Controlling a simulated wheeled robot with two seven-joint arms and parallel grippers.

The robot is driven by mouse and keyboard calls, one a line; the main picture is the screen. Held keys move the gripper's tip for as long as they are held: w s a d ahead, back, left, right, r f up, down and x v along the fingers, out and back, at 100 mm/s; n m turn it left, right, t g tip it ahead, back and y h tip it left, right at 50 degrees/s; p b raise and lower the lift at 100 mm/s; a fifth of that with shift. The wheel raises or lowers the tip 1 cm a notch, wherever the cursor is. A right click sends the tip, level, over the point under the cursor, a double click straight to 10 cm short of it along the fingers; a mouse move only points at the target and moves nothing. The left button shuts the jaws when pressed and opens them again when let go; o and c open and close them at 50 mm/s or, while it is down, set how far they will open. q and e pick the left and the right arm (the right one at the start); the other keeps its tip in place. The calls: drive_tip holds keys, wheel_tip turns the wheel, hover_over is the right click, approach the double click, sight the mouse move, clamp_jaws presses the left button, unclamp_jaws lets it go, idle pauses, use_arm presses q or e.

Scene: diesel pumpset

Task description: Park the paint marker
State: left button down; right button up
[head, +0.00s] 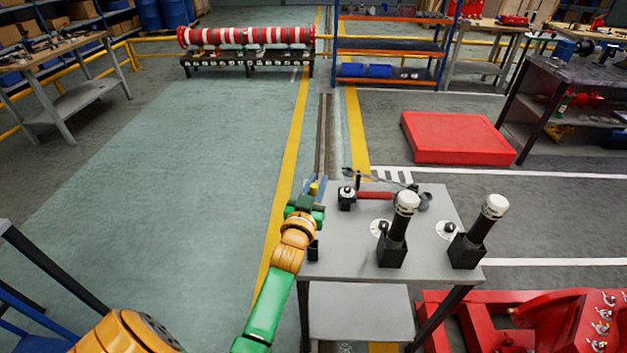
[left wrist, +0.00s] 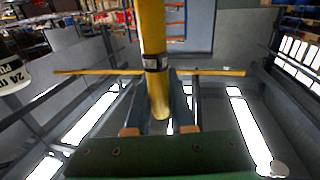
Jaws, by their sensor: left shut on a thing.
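My left gripper (head: 318,190) is at the left edge of the grey table (head: 345,250), near its far corner. In the left wrist view, its blue fingers (left wrist: 157,85) are shut on the paint marker (left wrist: 154,35), a yellow cylinder with a dark band, which stands roughly upright between them. In the head view only a small yellow bit of the marker (head: 314,188) shows. A small black holder (head: 313,250) at the table's left edge is partly hidden by my left arm; I cannot tell whether it is empty. My right gripper is not in view.
Two dark cylinders with white caps (head: 406,203) (head: 494,207) stand in black holders on the table. A small black block (head: 346,200) and a red-handled tool (head: 376,195) are at its back. A red machine (head: 560,320) is at front right.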

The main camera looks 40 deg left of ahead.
use_arm(q)
wheel_tip(320, 180, down, 13)
drive_tip(key=b, duration=1.1)
drive_tip(key=shift+s+a, duration=0.1)
drive_tip(key=shift+f+b, duration=0.8)
drive_tip(key=shift+f, duration=0.15)
idle(0.5)
drive_tip(key=c, duration=0.7)
unclamp_jaws()
drive_tip(key=v, duration=0.7)
